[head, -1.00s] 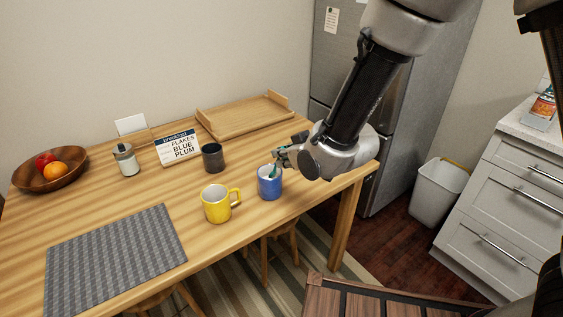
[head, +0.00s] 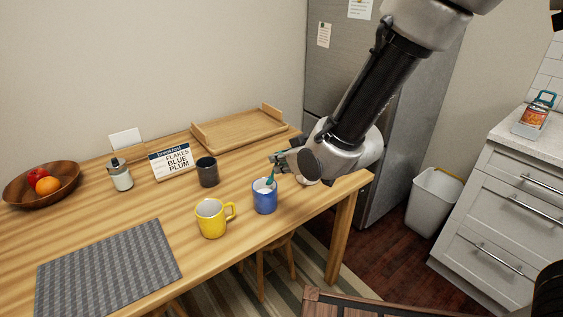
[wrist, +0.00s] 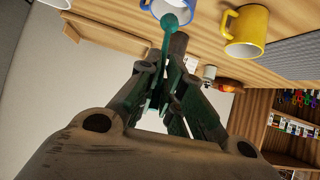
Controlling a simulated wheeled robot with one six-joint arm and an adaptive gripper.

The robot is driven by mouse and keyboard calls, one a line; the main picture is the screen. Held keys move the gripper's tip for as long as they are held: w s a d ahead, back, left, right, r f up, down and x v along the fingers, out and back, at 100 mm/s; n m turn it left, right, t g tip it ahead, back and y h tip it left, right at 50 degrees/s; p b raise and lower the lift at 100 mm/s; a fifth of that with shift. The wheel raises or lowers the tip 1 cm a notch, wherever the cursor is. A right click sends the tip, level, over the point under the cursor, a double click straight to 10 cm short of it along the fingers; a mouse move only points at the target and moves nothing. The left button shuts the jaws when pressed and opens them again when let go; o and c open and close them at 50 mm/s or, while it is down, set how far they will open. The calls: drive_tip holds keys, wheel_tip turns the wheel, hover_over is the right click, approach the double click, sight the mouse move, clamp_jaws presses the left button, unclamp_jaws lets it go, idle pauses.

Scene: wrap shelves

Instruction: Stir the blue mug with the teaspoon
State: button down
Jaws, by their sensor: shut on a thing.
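The blue mug (head: 264,199) stands upright near the table's front edge. My gripper (head: 279,163) is above and just right of it, shut on the teal teaspoon (head: 271,182). The teaspoon slants down to the mug's mouth; how deep its tip reaches is unclear. In the wrist view, the teaspoon (wrist: 167,35) runs out from between my gripper's fingers (wrist: 163,70), and its rounded end overlaps the blue mug (wrist: 158,6), which is cut off by the frame's top.
A yellow mug (head: 211,220) stands close left of the blue one, a dark cup (head: 207,172) behind. A pale dish (head: 307,181) is partly hidden by my arm. A sign (head: 172,161), wooden tray (head: 240,129), fruit bowl (head: 62,187) and grey mat (head: 105,268) are farther off.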

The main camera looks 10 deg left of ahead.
idle(0.3)
drive_tip(key=shift+r, duration=2.5)
